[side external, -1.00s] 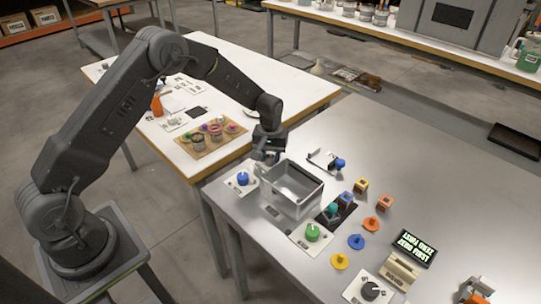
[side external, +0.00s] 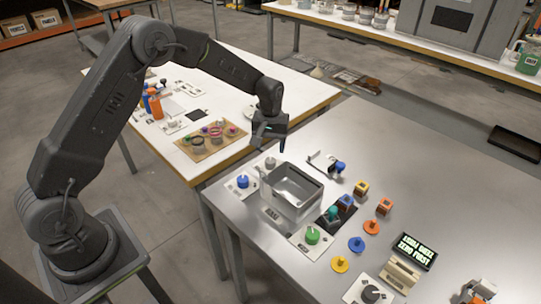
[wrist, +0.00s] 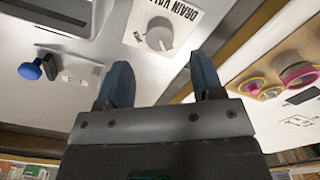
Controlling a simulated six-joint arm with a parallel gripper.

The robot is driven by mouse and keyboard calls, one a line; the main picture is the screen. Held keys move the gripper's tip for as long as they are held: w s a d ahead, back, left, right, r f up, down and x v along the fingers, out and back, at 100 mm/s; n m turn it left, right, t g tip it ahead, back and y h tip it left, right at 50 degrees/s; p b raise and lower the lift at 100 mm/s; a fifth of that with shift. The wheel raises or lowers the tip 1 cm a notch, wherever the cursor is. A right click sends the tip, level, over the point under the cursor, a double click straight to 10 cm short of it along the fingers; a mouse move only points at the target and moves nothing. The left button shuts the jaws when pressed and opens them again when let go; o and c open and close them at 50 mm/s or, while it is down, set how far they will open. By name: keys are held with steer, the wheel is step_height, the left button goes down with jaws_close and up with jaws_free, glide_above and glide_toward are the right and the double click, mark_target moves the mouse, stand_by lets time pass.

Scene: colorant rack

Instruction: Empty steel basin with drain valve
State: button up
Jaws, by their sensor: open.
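The steel basin (side external: 318,188) is an open box on the metal bench in the side view, and its visible inside looks empty. Behind its back left corner is a grey round knob (side external: 270,163). In the wrist view, this knob (wrist: 158,36) sits on a white plate (wrist: 185,14) lettered DRAIN VALVE. My gripper (side external: 269,150) is open and empty above the knob. In the wrist view, my gripper (wrist: 163,72) has its two fingers apart, with the knob between and beyond their tips. I see no contact with the knob.
A blue knob (side external: 243,181) is left of the basin, and a green knob (side external: 312,235) is in front. A blue-handled fixture (side external: 338,166) is behind right. Coloured blocks and discs stand to the right.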

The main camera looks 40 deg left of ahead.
mark_target(270, 160)
step_height(270, 160, up, 8)
stand_by(0.5)
steer(key=s+d+r+m+t, duration=0.3)
steer(key=s+r, duration=1)
steer(key=r, duration=0.1)
steer(key=s+d+m+t, duration=0.2)
steer(key=s+m, duration=0.2)
steer(key=s, duration=1.4)
steer(key=shift+s+r+t, duration=0.15)
steer(key=shift+r+t, duration=0.15)
steer(key=shift+r, duration=0.15)
